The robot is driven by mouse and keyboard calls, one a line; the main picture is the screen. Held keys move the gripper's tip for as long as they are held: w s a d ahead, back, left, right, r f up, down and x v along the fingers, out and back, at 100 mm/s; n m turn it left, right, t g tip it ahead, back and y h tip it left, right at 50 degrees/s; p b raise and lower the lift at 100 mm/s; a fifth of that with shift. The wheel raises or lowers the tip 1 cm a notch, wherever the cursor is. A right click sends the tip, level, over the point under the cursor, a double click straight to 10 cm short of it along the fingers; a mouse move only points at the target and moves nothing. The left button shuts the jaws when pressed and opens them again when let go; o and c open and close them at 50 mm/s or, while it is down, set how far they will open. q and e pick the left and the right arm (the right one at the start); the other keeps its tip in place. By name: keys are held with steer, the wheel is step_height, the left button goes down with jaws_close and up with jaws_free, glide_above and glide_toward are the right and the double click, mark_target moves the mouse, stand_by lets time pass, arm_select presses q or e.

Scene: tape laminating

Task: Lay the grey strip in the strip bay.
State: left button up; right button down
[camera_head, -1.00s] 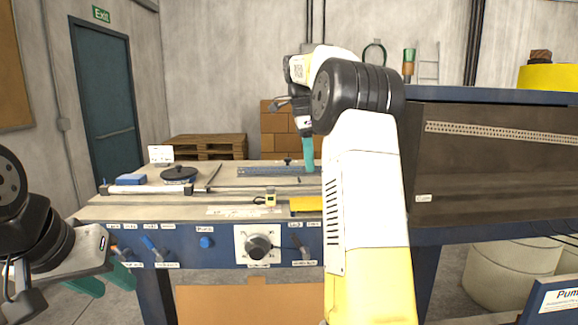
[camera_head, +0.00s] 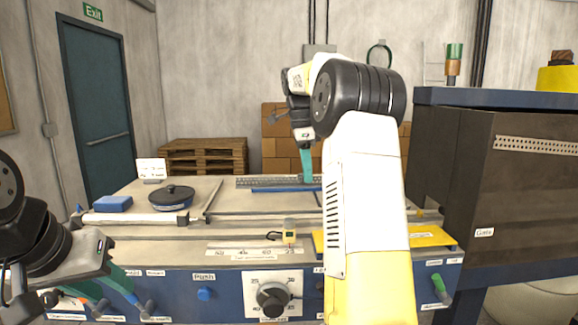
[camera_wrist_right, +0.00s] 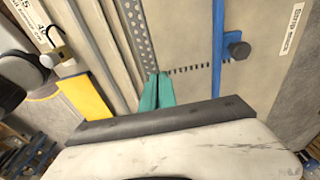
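The grey strip (camera_head: 262,182) is a long perforated bar. It lies level over the back of the bench and also shows in the right wrist view (camera_wrist_right: 137,35). My right gripper (camera_head: 307,178) points down at the strip's right part, its teal fingers close together on it; they also show in the right wrist view (camera_wrist_right: 158,78). Whether the strip touches the bench is unclear. I cannot pick out the strip bay with certainty. My left gripper (camera_head: 112,290) is open and empty, with its fingers apart in front of the bench's left front panel.
A blue bar (camera_head: 285,189) lies near the strip. A blue block (camera_head: 113,204), a dark round lid (camera_head: 173,194) and a yellow plate (camera_head: 430,236) are on the bench. A brown cabinet (camera_head: 520,200) stands at right. My right arm hides part of the bench.

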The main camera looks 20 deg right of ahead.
mark_target(307, 185)
steer(key=shift+f, duration=2.5)
steer(key=shift+f, duration=0.7)
stand_by(0.4)
steer(key=c, duration=1.6)
jaws_free()
steer(key=shift+s, duration=0.1)
steer(key=shift+r, duration=3)
